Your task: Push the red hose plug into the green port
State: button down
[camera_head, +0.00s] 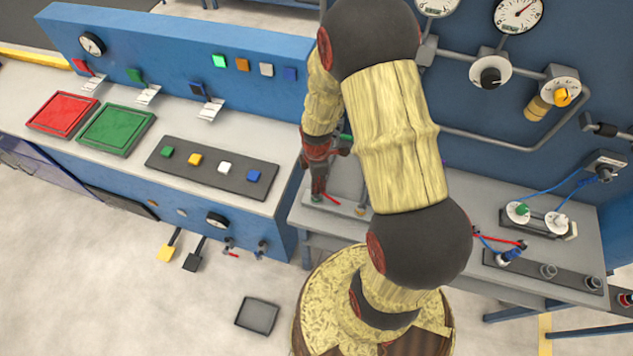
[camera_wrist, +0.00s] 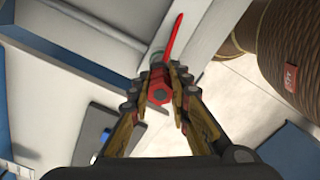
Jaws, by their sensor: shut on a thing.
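My gripper (camera_wrist: 160,84) is shut on the red hose plug (camera_wrist: 158,93) in the wrist view, with the plug's six-sided end facing the camera. A red hose (camera_wrist: 174,38) runs up and away from beyond the fingers. A grey-green round piece (camera_wrist: 154,58), possibly the green port, shows just past the plug. I cannot tell whether the plug is inside it. In the head view my gripper (camera_head: 318,178) points down at the left end of the right bench, with a short red hose (camera_head: 331,198) beside its tips. The plug is mostly hidden there.
The right bench (camera_head: 350,190) carries a black rack (camera_head: 545,275) with dark fittings and a unit with a green knob (camera_head: 518,210). A control desk with red (camera_head: 63,113) and green (camera_head: 116,130) pads stands left. My arm hides the bench's middle.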

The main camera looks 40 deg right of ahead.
jog(key=shift+f+b, duration=1.15)
jog(key=shift+f, duration=0.5)
dwell(0.9)
jog(key=c, duration=1.6)
grip_release()
jog(key=shift+r, duration=0.15)
notch_tip(320, 180, up, 12)
jog(key=shift+f, duration=0.1)
